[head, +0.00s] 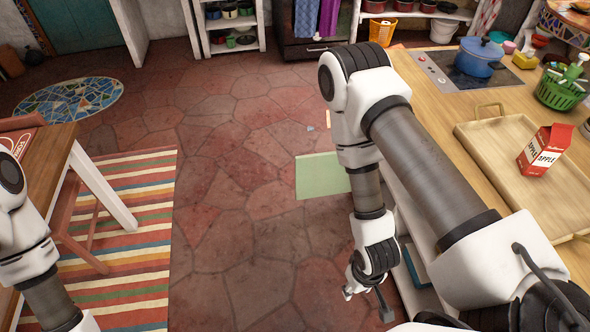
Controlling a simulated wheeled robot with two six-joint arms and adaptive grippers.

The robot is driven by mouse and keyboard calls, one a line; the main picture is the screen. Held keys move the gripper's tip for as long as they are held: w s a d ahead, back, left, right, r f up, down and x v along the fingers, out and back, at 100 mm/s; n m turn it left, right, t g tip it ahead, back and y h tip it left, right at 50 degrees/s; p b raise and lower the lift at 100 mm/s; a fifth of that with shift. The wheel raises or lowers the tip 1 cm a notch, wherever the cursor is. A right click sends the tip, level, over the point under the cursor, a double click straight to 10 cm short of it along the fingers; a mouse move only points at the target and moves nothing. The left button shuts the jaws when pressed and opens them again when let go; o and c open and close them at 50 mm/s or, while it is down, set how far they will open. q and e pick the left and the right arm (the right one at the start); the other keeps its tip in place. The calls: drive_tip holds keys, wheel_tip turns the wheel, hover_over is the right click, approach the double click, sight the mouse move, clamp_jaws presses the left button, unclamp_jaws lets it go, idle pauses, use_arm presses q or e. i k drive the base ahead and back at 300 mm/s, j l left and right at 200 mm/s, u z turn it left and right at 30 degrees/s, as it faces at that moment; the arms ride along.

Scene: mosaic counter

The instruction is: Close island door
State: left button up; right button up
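A flat light-green panel (321,176), which looks like the island door, stands out to the left of the wooden-topped island (500,109) over the red stone floor. Its right end is hidden behind my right arm, so its hinge does not show. My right gripper (367,301) hangs low beside the island's left side, below and to the right of the panel in the picture and apart from it. Its fingers look spread, with nothing between them. My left arm shows at the left edge, but its gripper is out of view.
On the island are a blue pot (478,60), a wooden tray (480,150) with a red carton (544,150), and a green basket (562,90). White shelves (420,288) show at its left side. A wooden table (50,160) stands on a striped rug (140,270). The floor between is clear.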

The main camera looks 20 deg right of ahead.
sight(319, 175)
drive_tip(key=i, duration=2.9)
drive_tip(key=i+j+z, duration=0.15)
drive_tip(key=i+z, duration=0.3)
drive_tip(key=i+j+z, duration=0.3)
drive_tip(key=i+z, duration=0.15)
drive_tip(key=i+j+z, duration=0.9)
drive_tip(key=j, duration=0.2)
drive_tip(key=k+z, duration=0.15)
drive_tip(key=z, duration=2.45)
drive_tip(key=k+j+u, duration=0.15)
drive_tip(key=k+u, duration=0.2)
